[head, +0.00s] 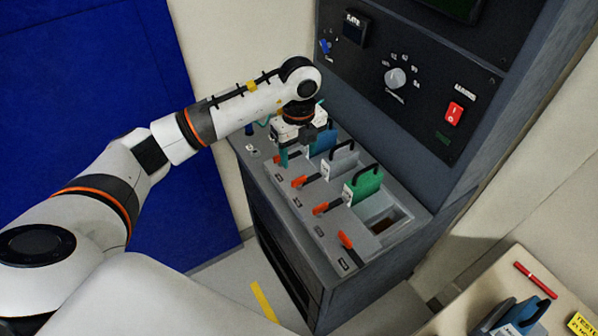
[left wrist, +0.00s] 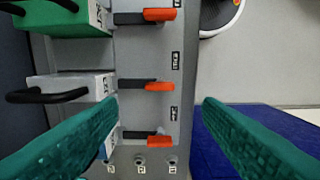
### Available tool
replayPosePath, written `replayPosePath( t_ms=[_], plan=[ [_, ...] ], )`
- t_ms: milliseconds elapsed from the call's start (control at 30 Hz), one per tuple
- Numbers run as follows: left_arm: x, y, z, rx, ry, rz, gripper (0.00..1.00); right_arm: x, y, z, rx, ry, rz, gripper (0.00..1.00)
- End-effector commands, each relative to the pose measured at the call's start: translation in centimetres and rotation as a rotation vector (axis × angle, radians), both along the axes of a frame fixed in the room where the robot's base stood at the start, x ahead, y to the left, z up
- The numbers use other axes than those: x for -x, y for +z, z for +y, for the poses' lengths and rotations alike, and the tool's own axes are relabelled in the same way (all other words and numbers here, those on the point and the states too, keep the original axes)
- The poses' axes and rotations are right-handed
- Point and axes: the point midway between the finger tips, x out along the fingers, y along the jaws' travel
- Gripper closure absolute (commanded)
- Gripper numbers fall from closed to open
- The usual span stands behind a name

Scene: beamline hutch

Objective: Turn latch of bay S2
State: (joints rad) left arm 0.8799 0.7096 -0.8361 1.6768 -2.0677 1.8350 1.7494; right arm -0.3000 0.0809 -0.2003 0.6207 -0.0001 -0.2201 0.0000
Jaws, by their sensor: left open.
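A row of latches with orange tips runs along the grey bench panel (head: 405,222). The far latch (left wrist: 160,140) is by the blue module (head: 322,140), the second latch (head: 302,181) by the white module (head: 341,164), the third latch (head: 325,208) by the green module (head: 366,186). The second latch also shows in the left wrist view (left wrist: 158,86), its tip pointing away from its module. Bay labels are too small to read surely, so I cannot confirm which is S2. My left gripper (head: 291,152) is open and empty above the far latches. My right gripper is not in view.
A fourth latch (head: 346,240), angled differently from the others, stands beside an open bay (head: 383,222). A dark control panel (head: 400,105) with a knob and red switch rises behind. A side table (head: 480,300) with a red pen (head: 536,279) is at lower right.

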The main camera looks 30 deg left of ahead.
Motion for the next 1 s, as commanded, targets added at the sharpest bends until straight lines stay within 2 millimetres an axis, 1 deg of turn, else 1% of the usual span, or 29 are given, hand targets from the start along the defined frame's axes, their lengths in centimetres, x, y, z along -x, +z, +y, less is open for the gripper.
replayPosePath(
  t_ms=[33, 200, 400, 600, 833, 867, 1000],
  plan=[
    [0.1, -0.8, 0.0, 0.0, 0.001, 0.007, 0.4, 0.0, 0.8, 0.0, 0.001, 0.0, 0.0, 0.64],
    [0.1, -4.3, 0.0, 0.001, 0.0, 0.005, 0.4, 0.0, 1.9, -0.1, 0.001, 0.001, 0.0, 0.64],
    [0.1, -7.3, -0.1, 0.003, -0.001, 0.003, 0.4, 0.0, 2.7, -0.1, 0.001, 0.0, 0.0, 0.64],
    [0.0, -8.5, -0.1, 0.003, -0.002, 0.001, 0.4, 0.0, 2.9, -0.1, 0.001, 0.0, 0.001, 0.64],
    [0.0, -8.6, -0.1, 0.003, -0.003, -0.001, 0.4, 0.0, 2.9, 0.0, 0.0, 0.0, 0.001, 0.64],
    [0.0, -8.6, -0.1, 0.003, -0.003, -0.001, 0.42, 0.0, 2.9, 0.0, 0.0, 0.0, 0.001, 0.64],
    [0.0, -8.6, -0.1, 0.003, -0.003, -0.001, 0.65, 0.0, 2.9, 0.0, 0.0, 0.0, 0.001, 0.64]
  ],
)
